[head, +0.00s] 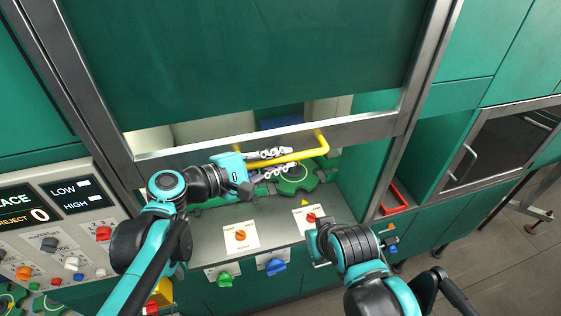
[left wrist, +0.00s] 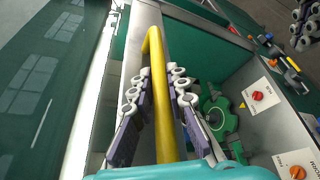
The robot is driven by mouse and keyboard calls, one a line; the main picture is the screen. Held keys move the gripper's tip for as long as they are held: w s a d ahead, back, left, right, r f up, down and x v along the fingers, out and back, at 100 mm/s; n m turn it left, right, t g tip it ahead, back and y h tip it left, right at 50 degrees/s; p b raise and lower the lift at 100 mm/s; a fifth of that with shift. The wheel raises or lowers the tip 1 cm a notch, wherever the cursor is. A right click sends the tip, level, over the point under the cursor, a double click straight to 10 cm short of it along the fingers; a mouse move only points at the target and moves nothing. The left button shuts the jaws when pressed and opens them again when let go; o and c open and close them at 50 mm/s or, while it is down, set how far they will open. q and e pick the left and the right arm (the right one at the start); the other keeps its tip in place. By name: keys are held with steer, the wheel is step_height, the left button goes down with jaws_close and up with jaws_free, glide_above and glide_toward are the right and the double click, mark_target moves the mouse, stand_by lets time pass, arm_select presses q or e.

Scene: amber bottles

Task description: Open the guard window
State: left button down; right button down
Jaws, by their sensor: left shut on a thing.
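The guard window (head: 250,60) is a large dark green pane in a grey metal frame, with a yellow bar handle (head: 318,150) along its bottom rail. My left gripper (head: 288,161) is at the handle, its two fingers on either side of the bar and shut on it. The left wrist view shows the yellow bar (left wrist: 163,100) running between the fingers (left wrist: 160,85). A gap shows below the rail, with green machine parts behind it. My right gripper (head: 318,243) is low over the front ledge, at the right; its fingers are mostly hidden.
A grey ledge (head: 206,228) below the window carries an orange knob (head: 241,235) and a red knob (head: 311,217). Green and blue knobs sit on its front. A control panel (head: 60,235) stands at the left. A red handle (head: 395,199) and a cabinet are at the right.

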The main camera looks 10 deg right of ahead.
arm_select(q)
steer(key=shift+r, duration=0.15)
steer(key=c, duration=1.5)
jaws_free()
steer(key=shift+a, duration=0.15)
steer(key=v, duration=1.1)
steer(key=shift+s+a+r, duration=0.15)
steer(key=shift+s+a, duration=0.05)
steer(key=shift+a, duration=0.1)
